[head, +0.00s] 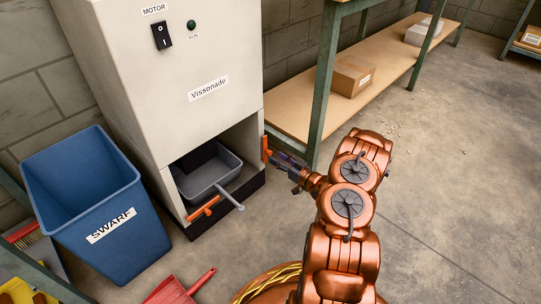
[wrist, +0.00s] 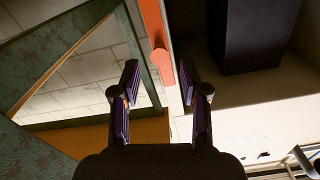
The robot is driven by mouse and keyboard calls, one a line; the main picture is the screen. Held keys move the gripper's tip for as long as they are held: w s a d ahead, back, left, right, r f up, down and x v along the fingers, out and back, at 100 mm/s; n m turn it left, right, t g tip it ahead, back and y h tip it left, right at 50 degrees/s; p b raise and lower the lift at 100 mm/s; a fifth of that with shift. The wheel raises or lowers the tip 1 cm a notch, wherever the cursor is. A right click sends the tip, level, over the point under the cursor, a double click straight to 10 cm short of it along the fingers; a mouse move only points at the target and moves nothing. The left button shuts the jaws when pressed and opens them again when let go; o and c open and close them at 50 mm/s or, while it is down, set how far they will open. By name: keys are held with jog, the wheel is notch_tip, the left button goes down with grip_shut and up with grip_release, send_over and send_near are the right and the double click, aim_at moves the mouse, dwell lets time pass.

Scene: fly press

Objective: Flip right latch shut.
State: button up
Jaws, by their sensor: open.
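The right latch (head: 266,148) is an orange bar standing upright on the right edge of the cabinet's low opening. In the wrist view the orange latch (wrist: 154,30), with a rounded knob, shows between and beyond my fingertips. My gripper (head: 280,160) is open and empty, just right of this latch; in the wrist view its fingers (wrist: 158,78) stand either side of the knob's line. I cannot tell whether they touch it. The left latch (head: 203,209), also orange, lies across the lower left front of the opening. A grey tray (head: 196,186) with a handle sits inside.
The pale cabinet (head: 170,85) carries a motor switch (head: 161,36). A blue swarf bin (head: 110,225) stands left, with a red dustpan (head: 180,290) on the floor before it. A green-framed shelf (head: 322,90) with a carton (head: 352,75) stands close behind my gripper. The floor at right is clear.

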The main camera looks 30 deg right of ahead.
aim_at(270, 153)
jog(key=shift+b+x, duration=1.05)
jog(key=shift+x, duration=1.7)
jog(key=shift+c, duration=0.2)
grip_shut()
